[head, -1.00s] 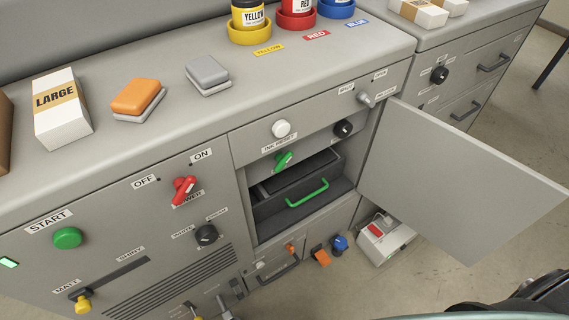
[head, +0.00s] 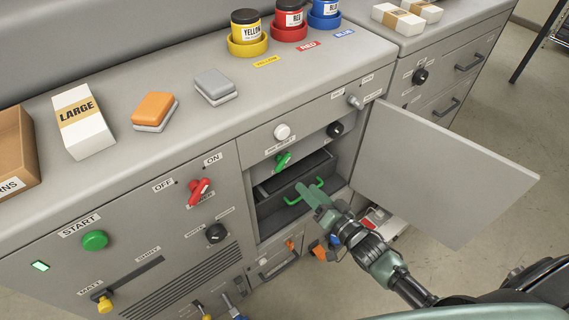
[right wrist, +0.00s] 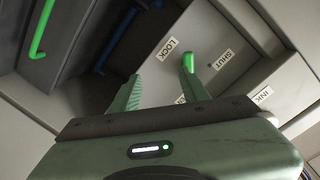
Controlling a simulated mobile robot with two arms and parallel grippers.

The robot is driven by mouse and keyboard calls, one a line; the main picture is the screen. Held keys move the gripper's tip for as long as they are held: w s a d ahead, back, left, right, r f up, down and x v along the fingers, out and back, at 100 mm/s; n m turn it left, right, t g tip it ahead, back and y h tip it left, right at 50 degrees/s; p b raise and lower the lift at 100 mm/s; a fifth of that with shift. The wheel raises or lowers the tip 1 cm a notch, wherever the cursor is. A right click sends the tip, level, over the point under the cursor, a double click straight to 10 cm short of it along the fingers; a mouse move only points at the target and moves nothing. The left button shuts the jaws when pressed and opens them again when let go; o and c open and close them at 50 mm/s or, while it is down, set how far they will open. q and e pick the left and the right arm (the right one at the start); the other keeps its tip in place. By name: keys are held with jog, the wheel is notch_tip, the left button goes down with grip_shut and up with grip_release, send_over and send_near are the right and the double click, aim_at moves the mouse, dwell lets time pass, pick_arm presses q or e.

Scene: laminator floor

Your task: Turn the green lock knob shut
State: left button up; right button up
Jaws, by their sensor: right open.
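The green lock knob (head: 283,161) sits on the panel inside the open compartment, above the drawer with the green handle (head: 303,193). In the right wrist view the knob (right wrist: 187,62) shows between the labels LOCK and SHUT, in line with the tip of the right-hand finger. My right gripper (head: 310,193) is in front of the drawer, below and to the right of the knob. Its jaws (right wrist: 160,88) are open with nothing between them. I cannot tell whether a finger touches the knob. My left gripper is not in view.
The compartment door (head: 440,170) stands open to the right of my right arm. A white knob (head: 282,132) and a black knob (head: 335,130) sit above the green one. A red switch (head: 199,190) is on the panel at left.

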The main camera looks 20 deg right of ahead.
jog(key=t+y, duration=0.1)
send_near(287, 161)
jog(key=w, duration=0.1)
jog(key=x, duration=0.8)
jog(key=shift+a+p, duration=0.25)
jog(key=shift+p, duration=0.1)
grip_shut()
